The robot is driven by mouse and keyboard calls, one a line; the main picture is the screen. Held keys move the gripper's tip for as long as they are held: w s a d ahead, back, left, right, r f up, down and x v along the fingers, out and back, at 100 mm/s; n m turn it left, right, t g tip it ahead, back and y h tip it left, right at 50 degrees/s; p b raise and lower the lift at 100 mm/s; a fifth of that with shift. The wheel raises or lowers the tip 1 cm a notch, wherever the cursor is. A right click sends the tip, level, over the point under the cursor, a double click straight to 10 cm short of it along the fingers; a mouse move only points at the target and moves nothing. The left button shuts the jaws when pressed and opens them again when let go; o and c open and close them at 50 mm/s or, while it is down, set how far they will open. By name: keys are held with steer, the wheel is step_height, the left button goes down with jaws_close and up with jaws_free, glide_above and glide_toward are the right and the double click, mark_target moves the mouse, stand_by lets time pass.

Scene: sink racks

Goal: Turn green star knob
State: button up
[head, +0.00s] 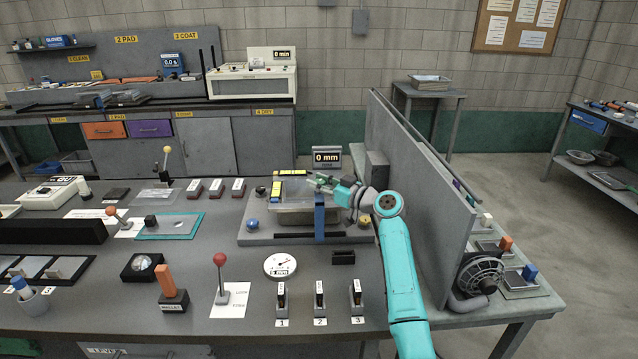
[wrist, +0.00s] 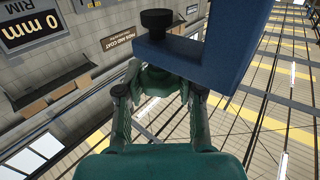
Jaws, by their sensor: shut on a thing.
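My gripper (head: 324,185) reaches in from the right to the top of a blue upright bracket (head: 320,217) on the grey fixture. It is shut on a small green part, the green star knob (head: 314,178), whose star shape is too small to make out. In the wrist view my two fingers (wrist: 160,76) close in beneath the blue bracket (wrist: 232,40), and the green knob between them is mostly hidden. A black round knob (wrist: 157,20) stands out from the bracket, apart from the fingers.
The fixture plate (head: 262,233) carries a blue ball knob (head: 252,223) at its left. A "0 mm" display (head: 327,158) stands behind. A tall grey panel (head: 420,170) stands close at the right. A red-ball lever (head: 220,260) and a dial (head: 281,267) are in front.

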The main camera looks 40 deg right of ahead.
steer(key=shift+f, duration=0.35)
steer(key=o, duration=1)
steer(key=shift+c, duration=0.2)
steer(key=shift+o, duration=1.1)
steer(key=shift+r, duration=0.15)
steer(key=v, duration=0.7)
steer(key=shift+s, duration=0.25)
